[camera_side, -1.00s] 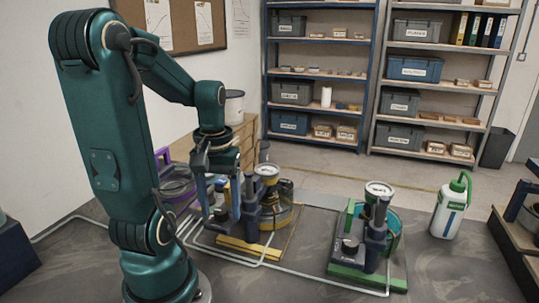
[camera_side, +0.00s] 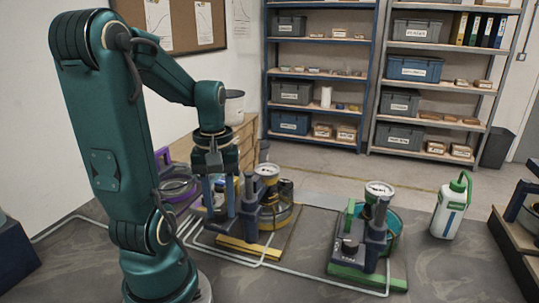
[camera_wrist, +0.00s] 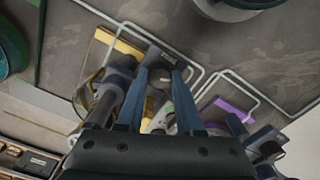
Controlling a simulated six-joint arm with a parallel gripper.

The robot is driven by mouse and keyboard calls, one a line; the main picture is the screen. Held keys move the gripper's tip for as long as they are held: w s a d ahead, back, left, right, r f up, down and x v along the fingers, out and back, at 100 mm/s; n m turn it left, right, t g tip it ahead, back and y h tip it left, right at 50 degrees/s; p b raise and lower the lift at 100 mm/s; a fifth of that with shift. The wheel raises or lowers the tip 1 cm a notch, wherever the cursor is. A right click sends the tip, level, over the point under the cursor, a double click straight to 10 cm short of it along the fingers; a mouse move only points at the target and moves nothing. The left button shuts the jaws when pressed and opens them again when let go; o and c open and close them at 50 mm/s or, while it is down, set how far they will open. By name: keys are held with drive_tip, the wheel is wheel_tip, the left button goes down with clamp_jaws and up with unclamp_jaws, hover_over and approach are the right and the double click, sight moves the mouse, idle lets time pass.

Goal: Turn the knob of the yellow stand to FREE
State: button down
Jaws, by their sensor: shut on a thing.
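The yellow stand (camera_side: 247,248) has a yellow base strip, dark posts and a round gauge on top. It also shows in the wrist view (camera_wrist: 124,47), partly behind my fingers. My gripper (camera_side: 220,212) points down at the left part of this stand, beside its dark post. In the wrist view my gripper (camera_wrist: 161,73) has its two blue fingers apart, on either side of the stand's grey panel part. It is shut on the knob, which is mostly hidden between the fingertips. The FREE mark and the knob's pointing direction cannot be read.
A green stand (camera_side: 350,276) with a black knob is to the right. A purple stand (camera_side: 178,187) is close behind my gripper at the left. A white bottle with a green top (camera_side: 450,208) stands at the far right. Pale pipes run across the tabletop.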

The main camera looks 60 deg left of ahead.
drive_tip(key=n, duration=0.6)
drive_tip(key=shift+n, duration=0.3)
drive_tip(key=n, duration=0.5)
idle(0.4)
drive_tip(key=c, duration=0.5)
unclamp_jaws()
drive_tip(key=shift+c, duration=0.2)
